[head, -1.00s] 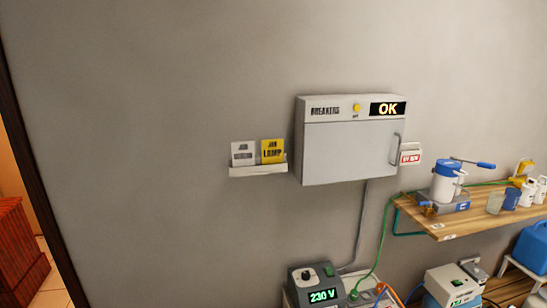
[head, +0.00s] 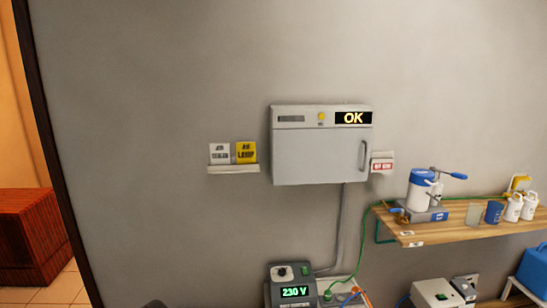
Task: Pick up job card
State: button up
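Two job cards stand side by side in a small pale wall holder (head: 234,169), left of the breaker box. The left one is a white card (head: 220,153) with dark print too blurred to read fully. The right one is a yellow card (head: 246,152) that appears to read "LAMP" on its lower line. Both stand upright, with their lower edges in the holder. My gripper is not in view.
A grey breaker box (head: 322,145) with a lit "OK" display hangs right of the holder. Below it stands a unit showing "230 V" (head: 292,285). A wooden shelf (head: 450,229) with bottles and a pump juts out at right. A doorway and red box (head: 32,235) are at left.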

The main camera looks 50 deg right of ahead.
aim_at(245, 152)
jog(key=z, duration=1.15)
jog(key=i, duration=0.2)
